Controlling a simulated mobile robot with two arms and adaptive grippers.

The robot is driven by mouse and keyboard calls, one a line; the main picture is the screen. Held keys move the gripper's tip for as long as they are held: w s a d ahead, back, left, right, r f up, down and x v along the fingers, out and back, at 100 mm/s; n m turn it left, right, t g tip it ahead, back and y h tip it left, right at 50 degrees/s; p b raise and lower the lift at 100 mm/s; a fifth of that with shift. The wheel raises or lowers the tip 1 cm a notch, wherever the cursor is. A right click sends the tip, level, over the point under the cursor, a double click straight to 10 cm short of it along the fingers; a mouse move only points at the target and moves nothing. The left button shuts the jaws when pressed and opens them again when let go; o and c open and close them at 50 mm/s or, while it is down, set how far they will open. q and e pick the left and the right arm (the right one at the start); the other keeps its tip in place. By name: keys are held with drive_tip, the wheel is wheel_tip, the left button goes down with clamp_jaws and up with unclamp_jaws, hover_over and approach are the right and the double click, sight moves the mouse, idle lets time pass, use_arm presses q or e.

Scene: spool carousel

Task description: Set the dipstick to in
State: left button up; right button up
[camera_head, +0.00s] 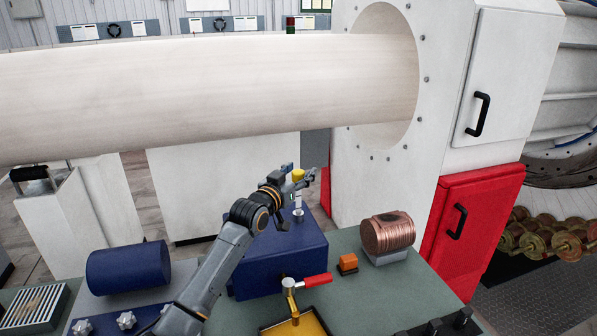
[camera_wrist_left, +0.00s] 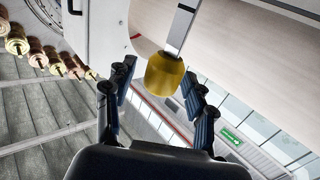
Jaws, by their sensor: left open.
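The dipstick has a yellow knob (camera_head: 298,175) on a pale metal shaft, standing upright over the blue box (camera_head: 258,277) with part of the shaft showing. In the left wrist view, the yellow knob (camera_wrist_left: 165,74) and its flat shaft (camera_wrist_left: 182,28) show large. My left gripper (camera_wrist_left: 158,78) is open, with one finger on each side of the knob; gaps show beside the knob. In the head view my left gripper (camera_head: 296,184) is at the knob, partly overlapping the dipstick. My right gripper is not in view.
On the green bench are a red-handled valve (camera_head: 303,284) over a yellow tray, an orange block (camera_head: 347,263), a copper spool (camera_head: 388,233) and a blue cylinder (camera_head: 128,268). A big pale roll (camera_head: 200,90) spans above and behind; a white and red cabinet stands right.

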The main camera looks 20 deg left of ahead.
use_arm(q)
drive_tip(key=c, duration=0.3)
clamp_jaws()
wheel_tip(320, 180, down, 5)
drive_tip(key=b, duration=0.3)
drive_tip(key=shift+r, duration=0.1)
drive_tip(key=shift+o, duration=1.5)
unclamp_jaws()
drive_tip(key=shift+s, duration=0.1)
